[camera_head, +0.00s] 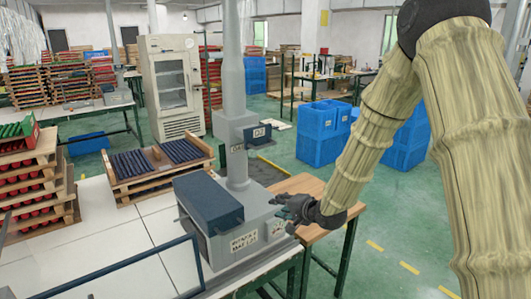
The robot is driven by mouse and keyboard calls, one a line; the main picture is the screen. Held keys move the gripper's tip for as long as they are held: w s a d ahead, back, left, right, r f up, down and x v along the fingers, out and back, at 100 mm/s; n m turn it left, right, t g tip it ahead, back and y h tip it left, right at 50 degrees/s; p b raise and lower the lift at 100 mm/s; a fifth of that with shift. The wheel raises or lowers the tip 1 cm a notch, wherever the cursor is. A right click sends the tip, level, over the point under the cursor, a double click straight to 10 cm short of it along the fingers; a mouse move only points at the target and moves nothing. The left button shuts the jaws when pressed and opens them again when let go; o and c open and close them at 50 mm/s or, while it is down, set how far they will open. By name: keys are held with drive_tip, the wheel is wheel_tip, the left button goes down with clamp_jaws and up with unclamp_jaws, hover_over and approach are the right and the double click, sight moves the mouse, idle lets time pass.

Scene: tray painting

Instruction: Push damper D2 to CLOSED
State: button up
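A grey machine with a blue-grey hood (208,200) stands on the white-topped table. A thick grey duct (233,95) rises from it. A small plate on a side branch of the duct (260,132) seems to read D2, but the print is tiny. A second small plate (237,148) on the duct is not legible. I cannot make out a damper handle or its position. My gripper (283,206) is low at the right side of the machine, close to its top edge. Its fingers are small and dark, so I cannot tell whether they are open or touching the machine.
A wooden-topped table (318,190) stands right of the machine. A pallet of dark rods (160,165) is behind it. Stacked wooden trays (25,190) stand at left. A dark bar frame crosses the lower left. Blue crates (320,145) stand on the green floor, open at right.

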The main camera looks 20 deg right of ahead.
drive_tip(key=m+t+y+p, duration=0.1)
drive_tip(key=m+t, duration=0.1)
approach(267, 146)
drive_tip(key=shift+p+x, duration=1.7)
drive_tip(key=shift+x, duration=3.65)
clamp_jaws()
